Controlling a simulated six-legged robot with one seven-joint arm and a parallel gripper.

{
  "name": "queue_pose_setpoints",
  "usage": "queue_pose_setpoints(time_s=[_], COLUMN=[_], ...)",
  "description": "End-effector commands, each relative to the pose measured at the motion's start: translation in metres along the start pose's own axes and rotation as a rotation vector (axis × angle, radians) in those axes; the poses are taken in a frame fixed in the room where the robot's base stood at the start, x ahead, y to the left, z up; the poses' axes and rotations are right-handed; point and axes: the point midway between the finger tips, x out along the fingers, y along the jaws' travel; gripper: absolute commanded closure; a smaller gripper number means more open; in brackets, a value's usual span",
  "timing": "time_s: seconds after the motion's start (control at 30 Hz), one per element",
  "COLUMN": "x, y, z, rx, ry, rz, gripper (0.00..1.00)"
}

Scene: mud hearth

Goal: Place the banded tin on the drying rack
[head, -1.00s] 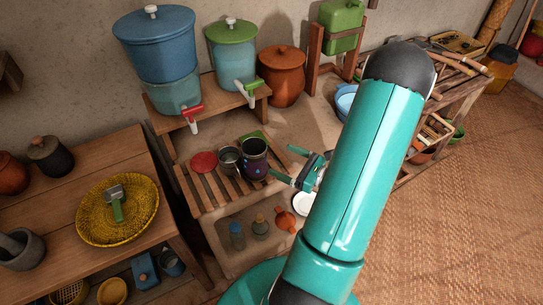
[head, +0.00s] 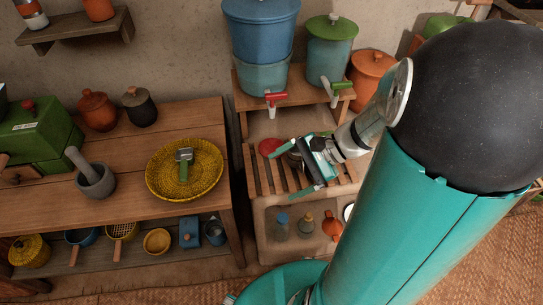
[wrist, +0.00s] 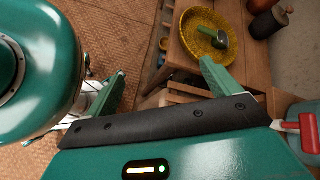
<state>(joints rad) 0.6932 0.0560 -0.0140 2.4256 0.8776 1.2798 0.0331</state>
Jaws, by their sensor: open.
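The slatted wooden drying rack (head: 256,176) stands at the centre of the head view, below the water vessels. My gripper (head: 281,172) is open just over it, its fingers pointing left. A red lid (head: 269,147) lies at the rack's back left.
The left table holds a yellow woven tray (head: 157,187) with a green-handled tool, and a mortar (head: 95,180). A blue vessel (head: 262,30) and a green-lidded one (head: 330,50) stand behind the rack, taps forward. Small bottles (head: 281,226) sit below the rack.

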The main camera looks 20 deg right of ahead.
Motion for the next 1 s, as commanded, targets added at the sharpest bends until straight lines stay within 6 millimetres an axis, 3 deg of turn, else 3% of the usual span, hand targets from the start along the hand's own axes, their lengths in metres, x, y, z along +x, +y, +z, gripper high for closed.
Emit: queue_pose_setpoints(time_s=[0.23, 0.5, 0.8, 1.0], x=[0.006, -0.007, -0.032, -0.040], y=[0.004, -0.001, -0.022, -0.028], z=[0.047, 0.086, 0.130, 0.142], rx=[-0.389, -0.834, -1.298, -1.410], ry=[0.172, 0.391, 0.644, 0.713], rz=[0.284, 0.503, 0.616, 0.630], gripper=[0.11, 0.11, 0.11, 0.11])
